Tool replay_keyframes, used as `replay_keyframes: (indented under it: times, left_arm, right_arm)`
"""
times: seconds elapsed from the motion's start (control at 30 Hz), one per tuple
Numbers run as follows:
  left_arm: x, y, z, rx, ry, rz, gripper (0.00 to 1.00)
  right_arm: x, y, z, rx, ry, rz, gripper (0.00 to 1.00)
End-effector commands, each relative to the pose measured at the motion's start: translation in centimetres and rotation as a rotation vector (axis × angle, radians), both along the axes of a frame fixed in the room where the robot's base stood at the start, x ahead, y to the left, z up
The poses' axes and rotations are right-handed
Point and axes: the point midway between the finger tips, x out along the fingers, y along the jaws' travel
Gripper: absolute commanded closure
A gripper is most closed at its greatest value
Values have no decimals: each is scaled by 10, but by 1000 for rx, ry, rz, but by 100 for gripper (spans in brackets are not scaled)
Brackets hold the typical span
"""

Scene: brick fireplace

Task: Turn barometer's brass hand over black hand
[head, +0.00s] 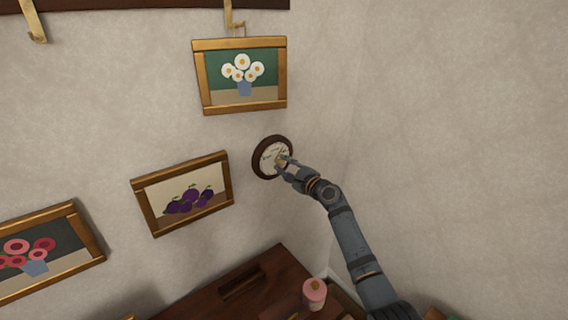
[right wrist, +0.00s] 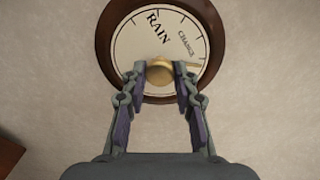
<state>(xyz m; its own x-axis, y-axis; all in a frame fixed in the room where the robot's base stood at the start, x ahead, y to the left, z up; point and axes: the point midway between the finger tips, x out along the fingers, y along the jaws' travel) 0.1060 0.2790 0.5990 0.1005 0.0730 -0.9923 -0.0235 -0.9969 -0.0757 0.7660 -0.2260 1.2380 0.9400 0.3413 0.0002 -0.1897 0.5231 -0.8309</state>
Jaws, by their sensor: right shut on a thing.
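The barometer (head: 262,146) hangs on the wall as a round dial with a dark wooden rim. In the right wrist view its pale face (right wrist: 140,42) reads RAIN and CHANGE. A round brass knob (right wrist: 160,72) sits at the dial's middle. A thin brass hand (right wrist: 192,66) shows right of the knob, pointing right below CHANGE. My right gripper (head: 284,163) is at the dial, and its two fingertips (right wrist: 160,67) are shut on the knob from both sides. I cannot make out the black hand. The lower dial is partly hidden by my fingers. My left gripper is out of view.
Framed pictures of daisies (head: 243,75), plums (head: 184,193) and red flowers (head: 40,254) hang near the barometer. The wall corner is close on the right.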

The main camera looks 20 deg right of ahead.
Motion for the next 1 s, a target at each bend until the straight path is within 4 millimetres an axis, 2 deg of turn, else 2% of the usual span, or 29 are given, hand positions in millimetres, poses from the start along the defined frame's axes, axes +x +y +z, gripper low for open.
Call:
replay_keyframes:
  times: [0.57,0.6,0.73,1.0]
  left_arm:
    - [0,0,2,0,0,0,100]
    - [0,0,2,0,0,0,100]
    - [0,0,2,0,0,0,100]
    - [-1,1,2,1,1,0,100]
  right_arm:
    - [0,0,-2,31,15,0,100]
    - [0,0,-2,30,15,0,68]
    - [0,0,-2,30,13,0,51]
    - [0,0,-1,30,12,0,49]
